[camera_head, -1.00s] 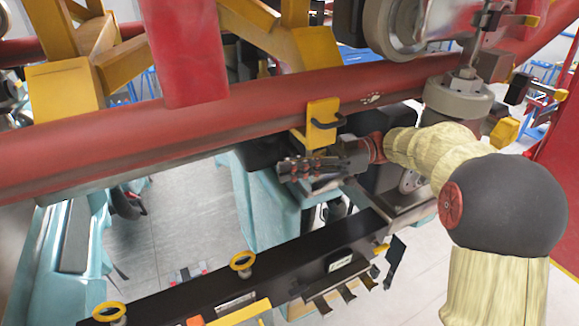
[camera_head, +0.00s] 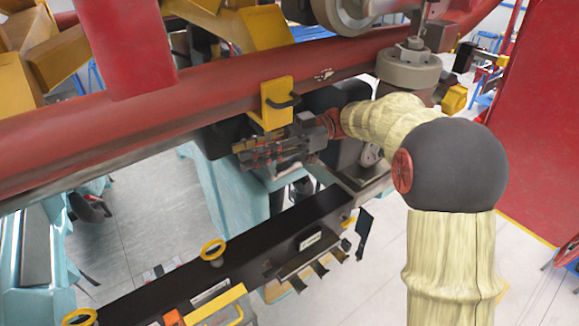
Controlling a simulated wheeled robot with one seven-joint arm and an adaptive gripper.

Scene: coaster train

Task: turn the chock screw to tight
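A yellow block (camera_head: 277,96) with a dark curved handle (camera_head: 284,101) sits against the thick red rail. It may be the chock, but I cannot clearly make out a screw on it. My gripper (camera_head: 240,153) is just below the block and the rail, with its dark, red-dotted fingers pointing left. The fingers look close together, but their opening is not clear at this angle. I see nothing held in them. I cannot tell whether the gripper touches anything.
The red rail (camera_head: 100,128) crosses above my gripper. A black beam (camera_head: 265,232) with yellow rings (camera_head: 213,250) runs below it. A grey wheel (camera_head: 414,66) stands on the rail at right. Teal supports (camera_head: 215,190) are behind. Pale floor shows at lower right.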

